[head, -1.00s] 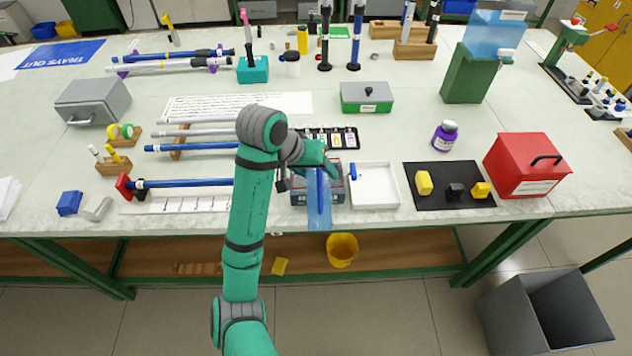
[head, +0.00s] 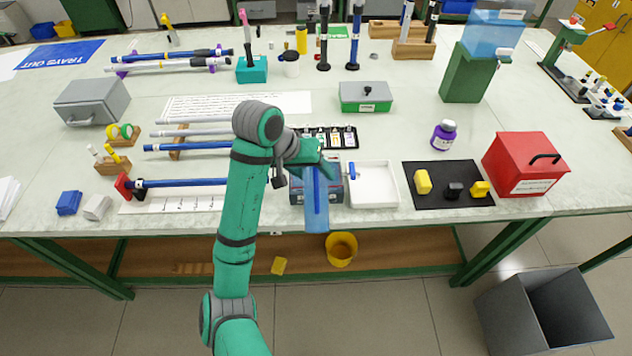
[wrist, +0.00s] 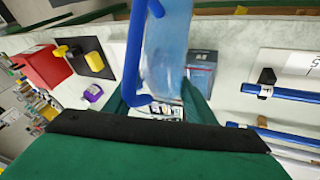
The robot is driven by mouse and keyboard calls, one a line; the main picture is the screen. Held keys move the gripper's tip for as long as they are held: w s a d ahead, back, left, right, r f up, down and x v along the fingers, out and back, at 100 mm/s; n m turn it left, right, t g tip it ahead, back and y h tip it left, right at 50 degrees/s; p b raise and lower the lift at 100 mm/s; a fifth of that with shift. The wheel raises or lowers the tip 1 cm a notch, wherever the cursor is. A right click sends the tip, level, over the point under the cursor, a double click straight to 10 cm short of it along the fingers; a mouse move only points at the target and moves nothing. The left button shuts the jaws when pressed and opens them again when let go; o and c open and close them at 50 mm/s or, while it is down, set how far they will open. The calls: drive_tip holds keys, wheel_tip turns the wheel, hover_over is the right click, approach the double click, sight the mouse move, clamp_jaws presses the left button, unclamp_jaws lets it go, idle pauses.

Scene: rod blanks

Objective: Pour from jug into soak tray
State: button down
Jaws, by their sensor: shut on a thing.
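The jug (head: 316,208) is translucent blue with a darker blue handle. It hangs from my gripper (head: 318,165) at the table's front edge, its lower part in front of the edge. In the wrist view the jug (wrist: 172,45) fills the upper middle, with its blue handle (wrist: 132,60) beside it. My gripper (wrist: 160,103) is shut on the jug, though the contact is mostly hidden. The white soak tray (head: 374,190) lies flat on the table just right of the jug. I cannot tell the jug's exact tilt or its contents.
A dark grey-blue box (head: 297,193) stands right behind the jug. A small blue item (head: 352,171) is at the tray's left side. A black mat (head: 440,200) with yellow and black blocks lies right of the tray. A yellow bucket (head: 341,250) is below the table edge.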

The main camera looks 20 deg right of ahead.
drive_tip(key=shift+w+d, duration=0.1)
idle(0.6)
drive_tip(key=shift+d+f+g, duration=0.15)
drive_tip(key=shift+g, duration=0.15)
drive_tip(key=shift+d, duration=0.15)
drive_tip(key=shift+a, duration=0.2)
drive_tip(key=shift+d, duration=0.1)
drive_tip(key=shift+d+f+g, duration=0.1)
drive_tip(key=shift+f+g, duration=0.15)
drive_tip(key=shift+g, duration=0.05)
drive_tip(key=shift+w, duration=0.15)
idle(0.8)
